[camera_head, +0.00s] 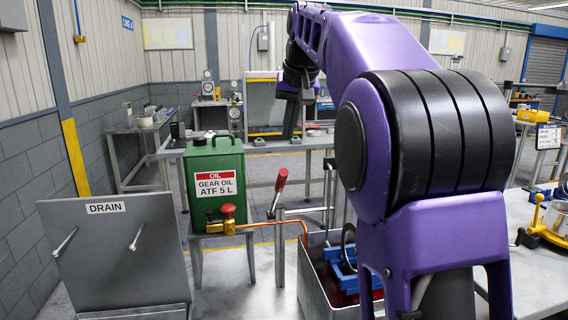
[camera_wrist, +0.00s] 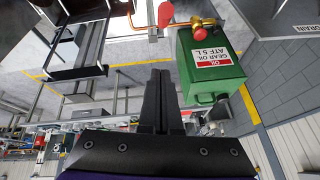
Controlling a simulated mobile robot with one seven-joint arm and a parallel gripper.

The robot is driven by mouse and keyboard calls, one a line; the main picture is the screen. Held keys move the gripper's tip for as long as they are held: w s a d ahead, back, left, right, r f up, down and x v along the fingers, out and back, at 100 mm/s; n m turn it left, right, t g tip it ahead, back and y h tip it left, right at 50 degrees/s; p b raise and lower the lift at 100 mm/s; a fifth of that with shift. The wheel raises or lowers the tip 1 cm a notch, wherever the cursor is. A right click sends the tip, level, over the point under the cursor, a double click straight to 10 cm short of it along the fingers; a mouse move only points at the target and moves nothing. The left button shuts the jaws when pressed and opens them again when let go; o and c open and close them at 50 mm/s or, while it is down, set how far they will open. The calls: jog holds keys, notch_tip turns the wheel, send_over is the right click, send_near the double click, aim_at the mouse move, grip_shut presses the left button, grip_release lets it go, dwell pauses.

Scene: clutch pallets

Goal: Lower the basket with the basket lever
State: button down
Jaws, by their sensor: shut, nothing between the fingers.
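The basket lever (camera_head: 279,192) has a red handle and leans to the right on a grey post between the green oil can and the tank. Its red grip also shows at the top of the wrist view (camera_wrist: 165,14). The blue basket (camera_head: 338,265) sits inside the open metal tank (camera_head: 313,290), partly hidden behind my arm. My gripper (camera_head: 289,136) hangs pointing down behind and above the lever in the head view, apart from it. In the wrist view my gripper (camera_wrist: 160,72) has its black fingers together, with nothing between them, short of the red grip.
The green oil can (camera_head: 215,172) stands left of the lever, with a brass valve and red knob (camera_head: 228,212) and a copper pipe beside it. A grey drain panel (camera_head: 115,252) is at the front left. A workbench (camera_head: 255,148) with parts stands behind.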

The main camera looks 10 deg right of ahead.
jog(key=f, duration=0.5)
jog(key=w+f, duration=0.1)
jog(key=f, duration=0.1)
jog(key=shift+a+f, duration=0.15)
jog(key=shift+a, duration=0.25)
jog(key=shift+s+a+f, duration=0.15)
jog(key=shift+s+f, duration=0.3)
jog(key=shift+f, duration=0.1)
jog(key=shift+f, duration=0.1)
